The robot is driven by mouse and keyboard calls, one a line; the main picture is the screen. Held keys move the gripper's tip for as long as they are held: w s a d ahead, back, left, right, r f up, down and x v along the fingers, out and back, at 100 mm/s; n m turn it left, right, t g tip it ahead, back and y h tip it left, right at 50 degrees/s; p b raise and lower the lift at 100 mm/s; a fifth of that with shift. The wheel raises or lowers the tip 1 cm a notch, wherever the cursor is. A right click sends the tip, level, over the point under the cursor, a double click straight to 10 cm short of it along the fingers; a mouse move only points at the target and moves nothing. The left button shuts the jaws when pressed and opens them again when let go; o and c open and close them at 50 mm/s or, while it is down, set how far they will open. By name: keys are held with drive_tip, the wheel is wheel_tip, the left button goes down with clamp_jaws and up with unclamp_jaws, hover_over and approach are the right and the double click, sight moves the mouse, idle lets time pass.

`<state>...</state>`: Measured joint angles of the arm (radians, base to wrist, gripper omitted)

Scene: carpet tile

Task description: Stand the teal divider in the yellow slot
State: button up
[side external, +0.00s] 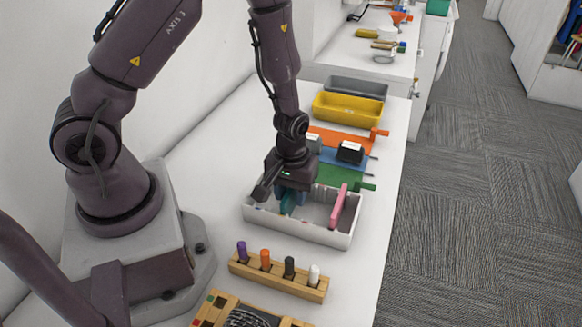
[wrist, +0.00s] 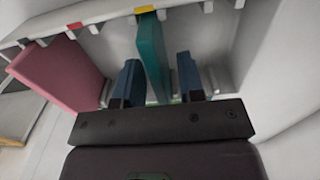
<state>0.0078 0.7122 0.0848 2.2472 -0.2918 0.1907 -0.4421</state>
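The teal divider (wrist: 152,55) stands upright in the white box (side external: 300,232), its far end at the yellow mark (wrist: 145,9) on the rim. Whether its lower edge is fully seated is hidden. My gripper (wrist: 160,85) is low over the box, its two blue fingers on either side of the teal divider. Gaps show between fingers and divider, so it looks open. In the side view my gripper (side external: 296,196) partly covers the teal divider (side external: 288,202).
A pink divider (side external: 338,207) leans in the same box, near the red mark (wrist: 75,26). A wooden rack (side external: 280,278) with several coloured pegs stands in front of the box. Green, blue and orange mats, a black item (side external: 350,153) and a yellow bin (side external: 347,109) lie behind it.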

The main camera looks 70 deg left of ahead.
wheel_tip(320, 180, up, 10)
drive_tip(key=shift+r, duration=0.2)
drive_tip(key=s+d+r+m+t, duration=0.1)
drive_tip(key=s+r+m, duration=0.3)
drive_tip(key=r, duration=0.6)
drive_tip(key=s+d+r+m+t, duration=0.1)
drive_tip(key=s+r+m+t, duration=0.3)
drive_tip(key=r, duration=0.6)
drive_tip(key=shift+s+r+m+t, duration=0.3)
drive_tip(key=shift+s+r+m, duration=0.15)
drive_tip(key=shift+s, duration=0.65)
